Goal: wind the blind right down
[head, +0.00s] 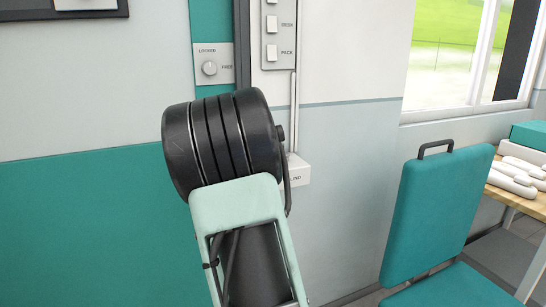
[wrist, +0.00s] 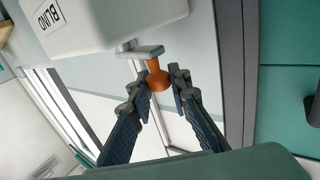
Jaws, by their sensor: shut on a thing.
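The white blind winder box (head: 299,171), marked BLIND, is on the wall, partly hidden behind my arm in the head view. In the wrist view the box (wrist: 95,22) fills the upper left. A short grey crank arm (wrist: 141,52) comes out of it and carries an orange knob (wrist: 158,78). My gripper (wrist: 162,84) is shut on the orange knob, with one finger on each side. In the head view my arm hides the gripper and the crank. The window (head: 455,60) is at the upper right; no blind shows in its visible part.
A teal chair (head: 437,210) stands to the right of my arm. A switch panel (head: 279,38) and a LOCKED/FREE dial (head: 209,68) are on the wall above my arm.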

